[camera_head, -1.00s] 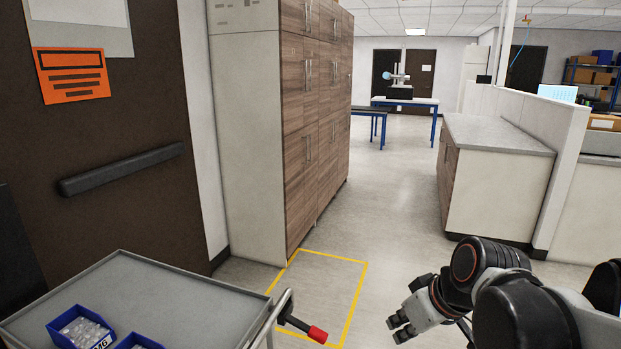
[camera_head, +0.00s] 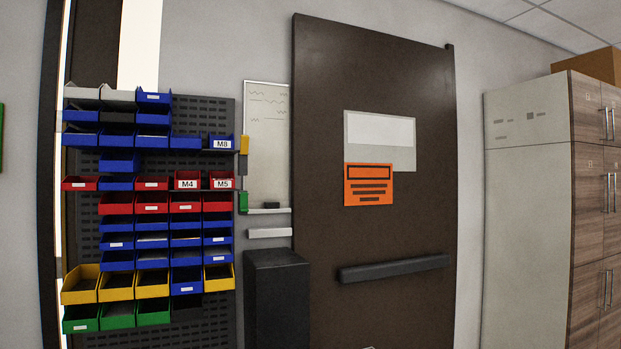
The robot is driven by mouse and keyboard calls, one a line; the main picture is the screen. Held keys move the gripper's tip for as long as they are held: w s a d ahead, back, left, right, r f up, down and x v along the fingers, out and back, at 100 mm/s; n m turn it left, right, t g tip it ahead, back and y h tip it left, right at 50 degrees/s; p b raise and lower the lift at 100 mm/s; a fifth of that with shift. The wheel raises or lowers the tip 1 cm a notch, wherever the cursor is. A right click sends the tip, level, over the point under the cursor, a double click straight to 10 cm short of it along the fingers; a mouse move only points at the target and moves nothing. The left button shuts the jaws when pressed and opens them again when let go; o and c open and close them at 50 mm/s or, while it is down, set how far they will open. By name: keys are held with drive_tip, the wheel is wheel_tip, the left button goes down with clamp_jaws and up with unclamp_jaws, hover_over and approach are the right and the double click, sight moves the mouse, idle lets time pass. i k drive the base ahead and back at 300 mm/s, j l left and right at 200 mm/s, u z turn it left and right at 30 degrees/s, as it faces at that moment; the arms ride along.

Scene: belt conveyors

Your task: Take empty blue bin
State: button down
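Several blue bins (camera_head: 185,142) hang in rows on a dark perforated wall rack (camera_head: 218,112) at the left. One blue bin at the upper right of the rack is labelled M8 (camera_head: 222,142). More blue bins (camera_head: 186,281) hang in the lower rows. From this angle I cannot tell which blue bins are empty. My gripper is not in the current view.
Red bins (camera_head: 150,204), yellow bins (camera_head: 118,286) and green bins (camera_head: 117,316) share the rack. A whiteboard (camera_head: 268,140) hangs beside it above a dark box-like stand (camera_head: 277,300). A brown door (camera_head: 400,235) and a tall cabinet (camera_head: 525,220) stand to the right. The floor is out of view.

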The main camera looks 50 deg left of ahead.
sight(215, 142)
drive_tip(key=u, duration=2.25)
drive_tip(key=i+j, duration=0.8)
drive_tip(key=i+l+z, duration=0.05)
drive_tip(key=i, duration=0.05)
